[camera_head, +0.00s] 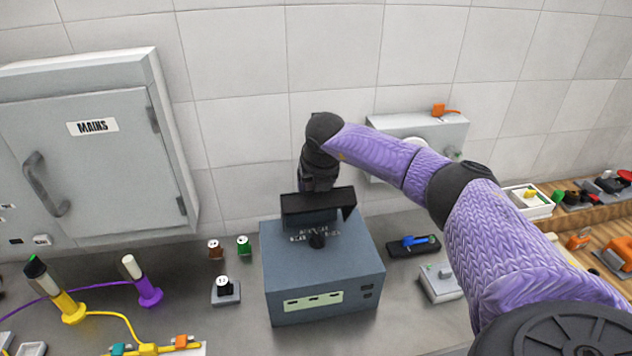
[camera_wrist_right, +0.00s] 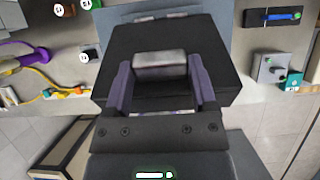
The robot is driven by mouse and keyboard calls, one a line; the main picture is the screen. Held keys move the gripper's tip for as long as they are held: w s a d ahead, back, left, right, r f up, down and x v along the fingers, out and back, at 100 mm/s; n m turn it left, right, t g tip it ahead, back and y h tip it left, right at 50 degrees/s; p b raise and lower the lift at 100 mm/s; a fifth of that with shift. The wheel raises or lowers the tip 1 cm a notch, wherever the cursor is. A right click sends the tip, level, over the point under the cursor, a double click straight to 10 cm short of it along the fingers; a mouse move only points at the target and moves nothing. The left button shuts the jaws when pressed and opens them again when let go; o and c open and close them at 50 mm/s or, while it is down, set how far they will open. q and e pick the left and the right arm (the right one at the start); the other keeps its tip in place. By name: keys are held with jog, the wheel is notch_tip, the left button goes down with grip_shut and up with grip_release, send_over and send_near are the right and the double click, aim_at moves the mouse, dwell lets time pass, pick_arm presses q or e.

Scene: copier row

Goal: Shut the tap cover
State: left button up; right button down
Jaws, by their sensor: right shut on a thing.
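The tap cover (camera_head: 318,204) is a black lid on top of a blue-grey box (camera_head: 322,280). It stands raised and tilted, with a dark knob (camera_head: 317,240) and lettering showing in front of it. My right gripper (camera_head: 318,182) reaches down to the cover from behind and above. In the right wrist view the black cover (camera_wrist_right: 225,75) fills the middle, and my right gripper (camera_wrist_right: 160,72) has its purple fingers on both sides of a light grey grip block (camera_wrist_right: 160,62) on the cover, shut on it. My left gripper is not in view.
A grey MAINS cabinet (camera_head: 85,150) hangs on the wall at left. A blue-handled item on a black tray (camera_head: 414,245) and a grey switch box (camera_head: 440,282) sit right of the box.

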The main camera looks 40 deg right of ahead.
grip_release()
jog(key=v, duration=1)
jog(key=shift+f, duration=0.1)
